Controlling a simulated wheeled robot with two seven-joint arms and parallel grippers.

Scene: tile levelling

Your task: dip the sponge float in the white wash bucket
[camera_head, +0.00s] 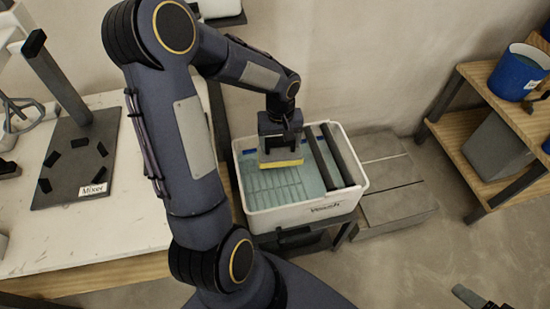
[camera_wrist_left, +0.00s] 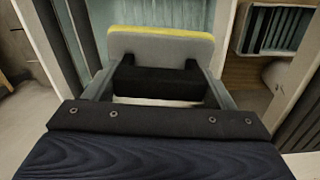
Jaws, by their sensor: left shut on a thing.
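The white wash bucket (camera_head: 305,218) is a rectangular tub of bluish water with a grid under the surface and two dark bars across its right part. My left gripper (camera_head: 279,148) is over the tub and shut on the sponge float (camera_head: 281,160), whose yellow sponge faces down. The sponge is at or just above the water; I cannot tell whether it touches. In the left wrist view the float (camera_wrist_left: 160,45) shows as a grey plate with a yellow edge beyond the gripper's fingers (camera_wrist_left: 158,88). My right gripper is not in view.
A white-topped table (camera_head: 95,225) with a dark stand (camera_head: 75,160) labelled "Mixer" is at the left. A wooden shelf (camera_head: 465,120) with a blue bucket (camera_head: 515,72) and a grey bin (camera_head: 495,150) stands at the right. Grey slabs (camera_head: 390,185) lie on the floor beside the tub.

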